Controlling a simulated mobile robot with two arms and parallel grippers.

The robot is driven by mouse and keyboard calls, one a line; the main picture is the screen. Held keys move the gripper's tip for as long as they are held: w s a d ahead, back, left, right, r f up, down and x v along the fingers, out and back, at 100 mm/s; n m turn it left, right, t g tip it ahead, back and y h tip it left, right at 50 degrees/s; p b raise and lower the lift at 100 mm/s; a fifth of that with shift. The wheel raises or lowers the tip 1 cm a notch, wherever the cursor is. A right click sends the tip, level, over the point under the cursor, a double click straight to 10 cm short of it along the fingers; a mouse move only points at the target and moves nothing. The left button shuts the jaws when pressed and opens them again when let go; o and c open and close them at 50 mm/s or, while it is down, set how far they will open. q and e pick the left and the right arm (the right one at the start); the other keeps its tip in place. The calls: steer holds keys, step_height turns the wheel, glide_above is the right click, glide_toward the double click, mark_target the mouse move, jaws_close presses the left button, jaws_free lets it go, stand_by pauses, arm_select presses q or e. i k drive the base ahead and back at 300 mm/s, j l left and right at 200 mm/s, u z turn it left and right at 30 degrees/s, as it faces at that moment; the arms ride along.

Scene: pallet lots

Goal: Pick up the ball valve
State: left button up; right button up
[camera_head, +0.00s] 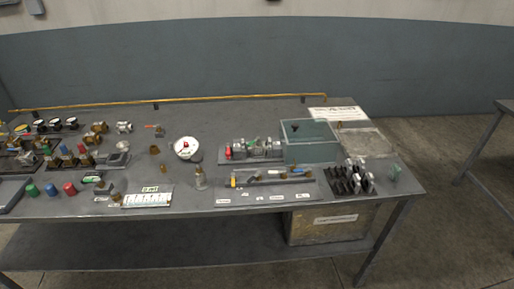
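A small metal fitting with an orange-red lever (156,129), which looks like a ball valve, stands alone toward the back of the grey table, left of the middle. A second small part with a green top (93,179) lies nearer the front left; it is too small to tell whether it is also a valve. Neither of my grippers is in view.
The grey table (215,112) holds many parts. A white round gauge (186,147) and brass fittings (97,128) are near the lever fitting. A teal open box (310,151) stands right of the middle. The table's back middle is mostly clear.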

mark_target(259, 149)
steer(key=i+l+z, duration=0.15)
steer(key=i+l, duration=0.65)
steer(key=l, duration=0.15)
